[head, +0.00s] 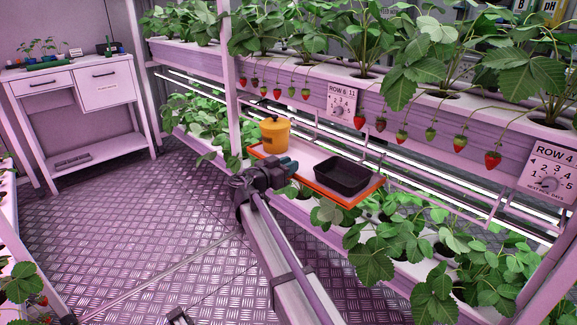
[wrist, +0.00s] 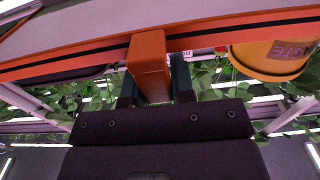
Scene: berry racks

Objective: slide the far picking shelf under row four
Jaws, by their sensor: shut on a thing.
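The picking shelf (head: 298,154), a pale board with an orange rim, hangs on the rack below the upper planter, left of the ROW 4 sign (head: 551,168). A yellow lidded bucket (head: 275,137) stands on its left part and a black tray (head: 343,177) on its right. My gripper (head: 286,166) is at the shelf's front edge, near the bucket. In the wrist view my gripper (wrist: 155,88) is shut on the shelf's orange handle (wrist: 148,52), one dark finger on each side. The bucket also shows in the wrist view (wrist: 270,58).
A white rail (head: 435,200) runs along the rack to the right of the shelf, towards the ROW 4 sign. Strawberries hang above the shelf. Leafy plants (head: 440,265) fill the lower planter. A white side table (head: 75,85) stands at the far left; the metal floor between is clear.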

